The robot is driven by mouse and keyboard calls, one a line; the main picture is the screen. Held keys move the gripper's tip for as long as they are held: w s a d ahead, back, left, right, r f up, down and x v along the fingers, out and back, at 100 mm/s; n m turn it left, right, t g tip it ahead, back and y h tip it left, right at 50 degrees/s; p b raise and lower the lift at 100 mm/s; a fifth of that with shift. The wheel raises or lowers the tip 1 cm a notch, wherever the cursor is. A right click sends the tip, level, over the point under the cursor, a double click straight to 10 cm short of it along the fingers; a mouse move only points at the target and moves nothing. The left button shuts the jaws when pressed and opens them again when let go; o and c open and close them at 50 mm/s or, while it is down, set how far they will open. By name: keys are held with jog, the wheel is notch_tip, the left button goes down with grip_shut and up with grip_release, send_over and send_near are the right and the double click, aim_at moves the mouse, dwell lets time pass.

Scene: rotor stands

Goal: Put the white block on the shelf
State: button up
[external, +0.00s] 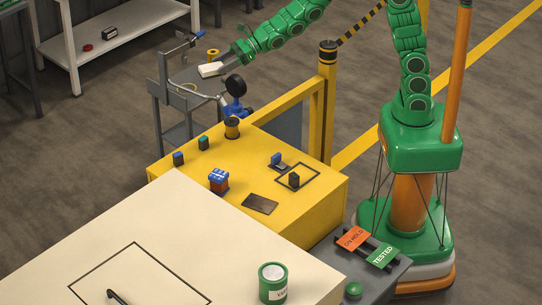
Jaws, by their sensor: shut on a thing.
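The white block (210,69) is in the external view at the upper middle, above or at the grey trolley (190,92). My gripper (223,67) reaches in from the right and is shut on the block's right end. I cannot tell whether the block touches the trolley top. A white shelf unit (125,22) stands at the upper left. Its lower board carries a dark block (109,33) and a small red round thing (87,48), with bare room around them.
A yellow spool (212,54) and a blue clamp-like device with a dark round head (235,86) are close to my gripper.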

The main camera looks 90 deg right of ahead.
jog(key=s+a+f+n+g+y, duration=0.2)
jog(key=a+f+n+g+y, duration=0.15)
jog(key=a+f, duration=0.55)
jog(key=n+g+y, duration=0.4)
jog(key=n, duration=0.2)
send_over(256, 162)
notch_tip(256, 162, down, 6)
jog(key=shift+w+d, duration=0.25)
jog(key=shift+w, duration=0.05)
jog(key=shift+s+a+f+y, duration=0.2)
jog(key=shift+f+y, duration=0.05)
jog(key=shift+f, duration=4.05)
jog(key=shift+c, duration=0.6)
jog(key=shift+f, duration=0.1)
jog(key=o, duration=0.9)
jog(key=shift+o, duration=0.2)
jog(key=v, duration=1.2)
jog(key=shift+s+r, duration=0.1)
jog(key=shift+r, duration=0.2)
